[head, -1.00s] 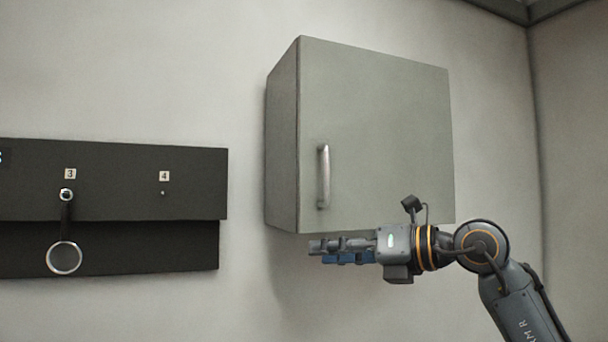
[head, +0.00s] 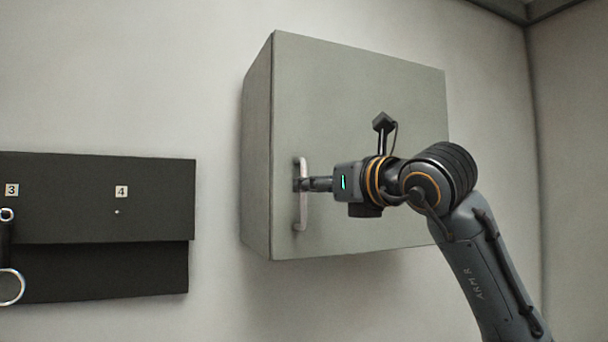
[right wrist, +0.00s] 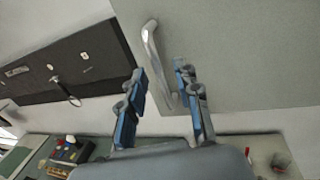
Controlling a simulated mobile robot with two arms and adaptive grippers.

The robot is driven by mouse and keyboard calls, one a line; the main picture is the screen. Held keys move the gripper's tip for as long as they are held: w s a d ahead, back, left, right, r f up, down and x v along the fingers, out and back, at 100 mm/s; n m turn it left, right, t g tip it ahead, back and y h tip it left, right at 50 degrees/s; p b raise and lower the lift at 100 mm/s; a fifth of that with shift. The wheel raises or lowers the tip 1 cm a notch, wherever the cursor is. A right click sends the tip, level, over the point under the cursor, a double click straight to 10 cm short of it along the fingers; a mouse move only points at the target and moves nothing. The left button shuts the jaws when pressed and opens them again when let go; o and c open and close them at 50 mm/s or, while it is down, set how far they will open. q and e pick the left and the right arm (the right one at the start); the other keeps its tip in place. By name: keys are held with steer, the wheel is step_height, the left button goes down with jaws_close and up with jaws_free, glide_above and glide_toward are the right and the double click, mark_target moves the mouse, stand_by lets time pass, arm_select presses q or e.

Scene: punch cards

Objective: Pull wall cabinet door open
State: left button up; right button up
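The grey wall cabinet (head: 257,150) hangs on the wall, and its door (head: 350,100) looks closed. A vertical metal bar handle (head: 303,215) is near the door's left edge. My right gripper (head: 303,184) is at the handle's upper half, its fingers pointing left and hiding part of the bar. In the right wrist view, the blue-padded fingers (right wrist: 158,98) are spread apart, with the handle (right wrist: 155,58) running into the gap between them. I cannot tell whether either finger touches the bar. My left gripper is not in view.
A dark wall panel (head: 150,200) with numbered hooks and a hanging ring-ended tool (head: 10,287) is left of the cabinet. In the right wrist view, a green work surface (right wrist: 35,160) with small items lies below. The wall between panel and cabinet is bare.

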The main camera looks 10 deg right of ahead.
mark_target(304, 225)
steer(key=p+x, duration=0.1)
steer(key=x, duration=0.2)
steer(key=shift+s+a+r, duration=0.1)
steer(key=shift+a+r, duration=0.05)
steer(key=shift+w, duration=0.25)
jaws_close()
